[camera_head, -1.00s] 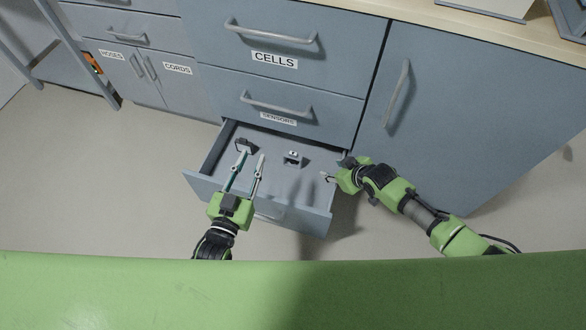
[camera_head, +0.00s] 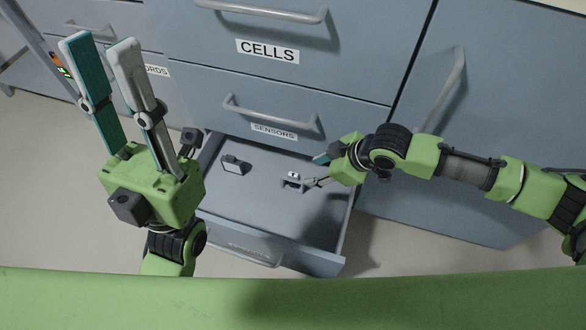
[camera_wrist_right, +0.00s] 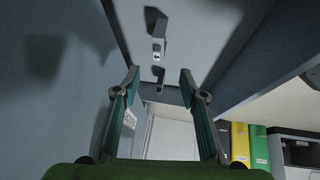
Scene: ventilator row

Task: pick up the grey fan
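A small grey bracket-like piece with a white top (camera_head: 292,180) lies in the open drawer (camera_head: 262,205); it may be the grey fan, but it is too small to be sure. A darker small block (camera_head: 235,165) lies to its left. My right gripper (camera_head: 314,172) is open at the right side of the grey piece, one finger close to it; contact cannot be told. In the right wrist view the grey piece (camera_wrist_right: 158,75) shows between the spread fingertips of the gripper (camera_wrist_right: 160,80). My left gripper (camera_head: 99,45) is open and empty, raised left of the drawer.
The closed drawers labelled CELLS (camera_head: 268,50) and SENSORS (camera_head: 273,132) are above the open one, with handles sticking out. A cupboard door (camera_head: 480,140) is to the right. The drawer's right wall (camera_head: 347,225) is below my right gripper. Bare floor (camera_head: 60,190) lies to the left.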

